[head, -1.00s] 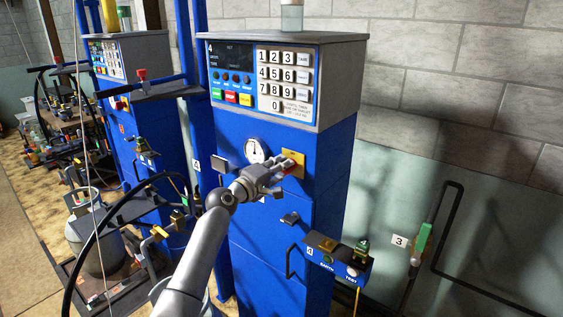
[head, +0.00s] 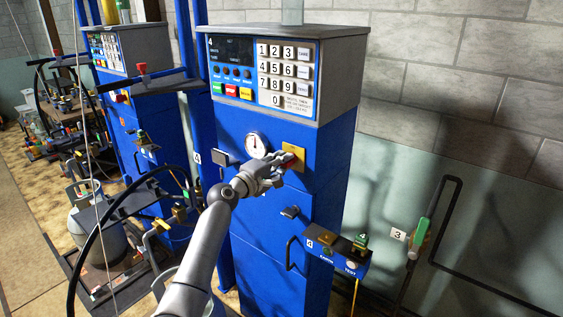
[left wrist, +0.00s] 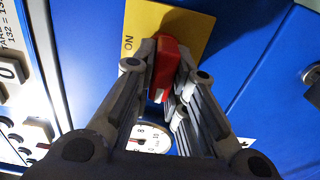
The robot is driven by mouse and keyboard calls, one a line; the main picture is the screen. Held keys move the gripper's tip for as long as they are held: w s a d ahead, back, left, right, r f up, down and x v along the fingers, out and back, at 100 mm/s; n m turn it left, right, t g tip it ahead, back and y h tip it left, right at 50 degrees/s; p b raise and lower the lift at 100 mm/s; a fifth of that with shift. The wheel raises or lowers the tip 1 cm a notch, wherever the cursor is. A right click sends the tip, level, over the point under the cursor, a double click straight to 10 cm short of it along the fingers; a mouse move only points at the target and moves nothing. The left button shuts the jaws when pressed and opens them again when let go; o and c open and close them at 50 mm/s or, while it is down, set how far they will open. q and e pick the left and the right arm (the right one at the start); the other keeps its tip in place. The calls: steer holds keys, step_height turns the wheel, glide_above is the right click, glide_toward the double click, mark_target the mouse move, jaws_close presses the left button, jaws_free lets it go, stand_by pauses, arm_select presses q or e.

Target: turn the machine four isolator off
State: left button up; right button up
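The blue machine (head: 270,225) in the middle of the head view has a 4 on its display. The isolator is a red handle (head: 293,157) on a yellow plate (head: 291,147) on its front. In the left wrist view the red handle (left wrist: 165,70) stands out from the yellow plate (left wrist: 190,22), with the word ON beside it. My left gripper (head: 283,164) is at the handle. In the left wrist view its two fingers (left wrist: 168,62) lie against both sides of the handle, apparently closed on it. My right gripper is not in view.
A round gauge (head: 256,144) sits left of the plate, and a keypad (head: 285,77) is above. A small blue box (head: 335,255) with fittings juts out at lower right. A second blue machine (head: 135,120) and a metal cylinder (head: 95,230) stand at left.

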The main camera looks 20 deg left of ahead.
arm_select(q)
steer(key=o, duration=0.5)
steer(key=shift+c, duration=0.2)
steer(key=v, duration=1.2)
